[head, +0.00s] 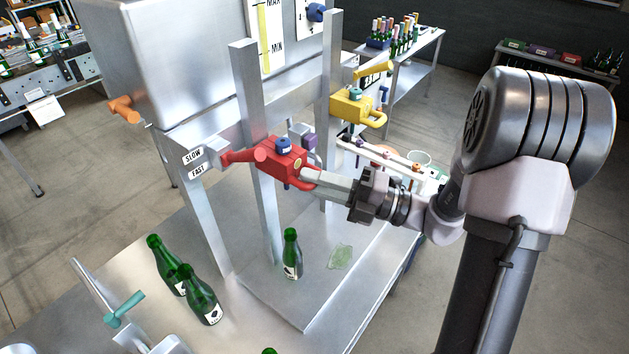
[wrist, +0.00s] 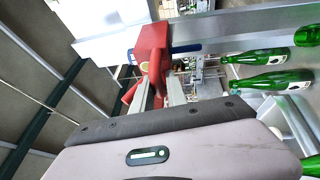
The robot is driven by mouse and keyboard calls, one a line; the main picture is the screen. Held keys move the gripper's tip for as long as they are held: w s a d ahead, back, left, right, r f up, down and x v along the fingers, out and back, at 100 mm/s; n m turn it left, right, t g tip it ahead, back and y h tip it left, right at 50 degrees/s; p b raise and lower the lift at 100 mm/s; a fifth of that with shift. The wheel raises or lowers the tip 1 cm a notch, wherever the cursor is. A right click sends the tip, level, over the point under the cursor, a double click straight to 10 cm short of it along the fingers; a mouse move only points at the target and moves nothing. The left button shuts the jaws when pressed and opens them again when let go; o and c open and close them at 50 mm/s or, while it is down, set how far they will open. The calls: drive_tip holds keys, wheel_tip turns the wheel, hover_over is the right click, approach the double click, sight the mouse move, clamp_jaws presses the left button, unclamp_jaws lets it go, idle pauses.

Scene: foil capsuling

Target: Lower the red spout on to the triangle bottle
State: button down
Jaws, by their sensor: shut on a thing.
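The red spout (head: 282,157) is mounted on the metal frame, above the tray, with a blue knob on top. My gripper (head: 318,180) is shut on its right end. The wrist view shows the red spout (wrist: 152,42) in front of my gripper's fingers (wrist: 158,88). A green bottle (head: 291,257) stands upright on the tray below the spout, apart from it. Two more green bottles (head: 203,300) (head: 166,266) stand to the left. Bottles also show at the right of the wrist view (wrist: 272,82). Their label marks are too small for me to tell which is the triangle.
A yellow spout (head: 352,108) sits further back on the frame. A green puddle (head: 340,257) lies on the tray (head: 318,312) right of the bottle. Metal posts (head: 257,150) stand close by. A teal-handled lever (head: 124,309) is at the front left.

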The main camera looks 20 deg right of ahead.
wheel_tip(320, 180, down, 20)
drive_tip(key=b, duration=0.7)
drive_tip(key=shift+f+b, duration=0.15)
drive_tip(key=shift+b, duration=0.2)
drive_tip(key=shift+s, duration=0.1)
drive_tip(key=c, duration=1.4)
unclamp_jaws()
drive_tip(key=p+v, duration=0.1)
drive_tip(key=v, duration=1.6)
drive_tip(key=shift+d, duration=0.2)
drive_tip(key=shift+s, duration=0.15)
